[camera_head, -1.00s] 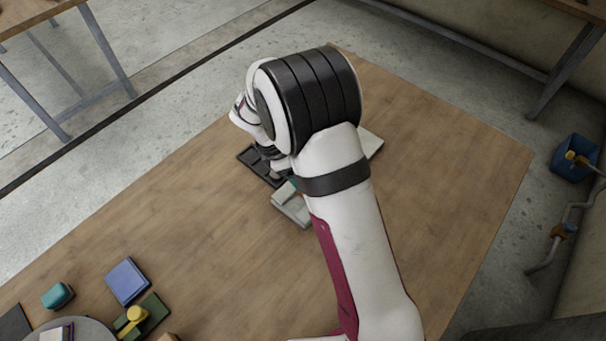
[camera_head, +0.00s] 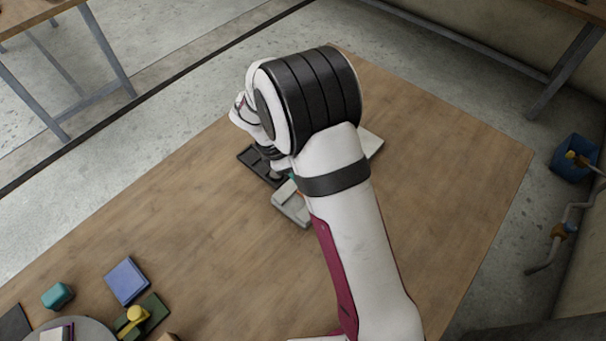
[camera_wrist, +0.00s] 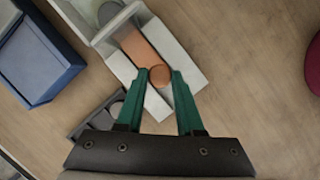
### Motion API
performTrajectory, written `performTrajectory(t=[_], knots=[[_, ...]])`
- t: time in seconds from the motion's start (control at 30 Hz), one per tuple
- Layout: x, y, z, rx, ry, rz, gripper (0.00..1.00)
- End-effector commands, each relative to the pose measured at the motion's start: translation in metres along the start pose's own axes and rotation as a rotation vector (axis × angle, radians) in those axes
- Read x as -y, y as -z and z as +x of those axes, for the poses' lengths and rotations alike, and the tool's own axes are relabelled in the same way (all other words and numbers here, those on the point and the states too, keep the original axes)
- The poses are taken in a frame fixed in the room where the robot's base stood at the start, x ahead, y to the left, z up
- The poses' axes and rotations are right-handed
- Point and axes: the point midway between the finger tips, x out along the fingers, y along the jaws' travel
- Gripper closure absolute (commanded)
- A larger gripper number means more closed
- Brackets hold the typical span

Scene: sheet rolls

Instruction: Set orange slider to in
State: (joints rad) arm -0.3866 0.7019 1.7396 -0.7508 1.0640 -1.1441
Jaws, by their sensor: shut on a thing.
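The orange slider (camera_wrist: 140,49) is a flat orange strip with a round knob (camera_wrist: 159,75), lying in a light grey track housing (camera_wrist: 182,62) in the wrist view. My gripper (camera_wrist: 160,76) has its green fingertips on either side of the round knob and is shut on it. In the head view my arm hides the slider and the gripper's fingers; part of a light grey housing (camera_head: 291,206) shows beside the arm.
A dark tray (camera_head: 255,163) lies beside the arm on the wooden table. A blue box (camera_wrist: 37,55) stands left in the wrist view. A blue block (camera_head: 127,281), teal block (camera_head: 57,295) and green piece with yellow knob (camera_head: 144,316) lie front left. The table's right side is clear.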

Motion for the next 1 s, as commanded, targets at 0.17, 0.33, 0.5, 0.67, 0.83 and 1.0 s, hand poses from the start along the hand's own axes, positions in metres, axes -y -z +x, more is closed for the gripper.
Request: performTrajectory(t=[0.17, 0.33, 0.5, 0.67, 0.83, 1.0], knots=[[0.000, -0.001, 0.000, 0.001, 0.000, 0.001, 1.00], [0.000, -0.001, 0.000, 0.001, 0.000, 0.001, 1.00], [0.000, -0.001, 0.000, 0.001, 0.000, 0.001, 1.00], [0.000, -0.001, 0.000, 0.001, 0.000, 0.001, 1.00], [-0.004, -0.004, 0.001, 0.001, 0.000, 0.004, 1.00], [-0.021, -0.020, 0.008, 0.001, 0.002, 0.005, 1.00]])
